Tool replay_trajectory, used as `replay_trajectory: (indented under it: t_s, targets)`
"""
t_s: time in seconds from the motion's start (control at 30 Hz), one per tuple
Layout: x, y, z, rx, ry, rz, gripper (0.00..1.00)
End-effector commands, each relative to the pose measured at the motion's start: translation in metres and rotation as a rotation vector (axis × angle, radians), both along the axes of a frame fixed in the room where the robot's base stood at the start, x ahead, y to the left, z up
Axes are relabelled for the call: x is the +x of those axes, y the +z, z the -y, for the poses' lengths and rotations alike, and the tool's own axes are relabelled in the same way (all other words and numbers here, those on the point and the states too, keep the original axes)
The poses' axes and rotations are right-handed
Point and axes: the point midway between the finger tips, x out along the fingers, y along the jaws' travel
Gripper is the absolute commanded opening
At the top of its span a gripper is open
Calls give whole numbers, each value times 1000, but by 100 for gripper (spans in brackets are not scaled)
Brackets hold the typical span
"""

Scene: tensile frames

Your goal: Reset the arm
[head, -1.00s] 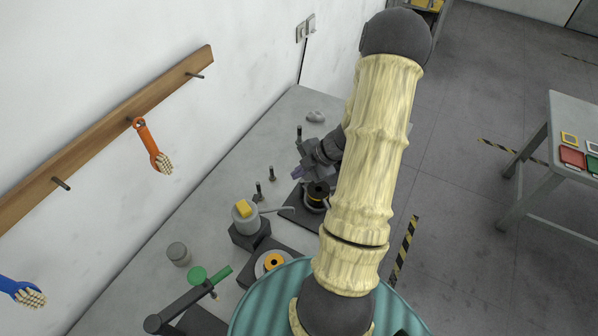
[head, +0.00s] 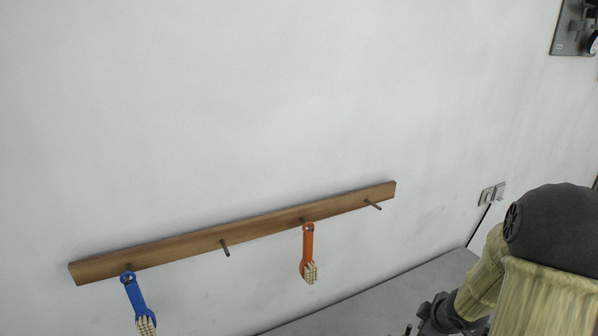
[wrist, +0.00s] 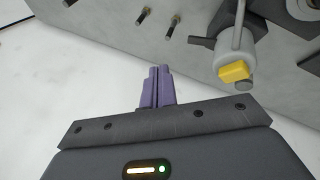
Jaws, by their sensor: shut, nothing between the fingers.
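My gripper (wrist: 160,72) shows in the wrist view with its two purple fingers pressed together and nothing between them. It hangs over the grey bench, close to the white wall. In the head view my pale arm fills the lower right corner and bends at a dark joint. The fingers are not visible there.
A wooden rail (head: 190,239) with pegs is on the wall. A blue brush (head: 134,294) and an orange brush (head: 308,243) hang from it. A wall switch (head: 491,194) is at the right.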

Motion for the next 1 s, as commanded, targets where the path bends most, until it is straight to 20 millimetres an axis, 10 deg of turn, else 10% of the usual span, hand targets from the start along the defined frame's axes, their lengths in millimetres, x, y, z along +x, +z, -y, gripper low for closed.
replay_trajectory:
  t_s: [0.7,1.0]
  targets:
    - [-110,10,-142,297,-832,-217,0]
    - [-120,11,-152,330,-881,-247,0]
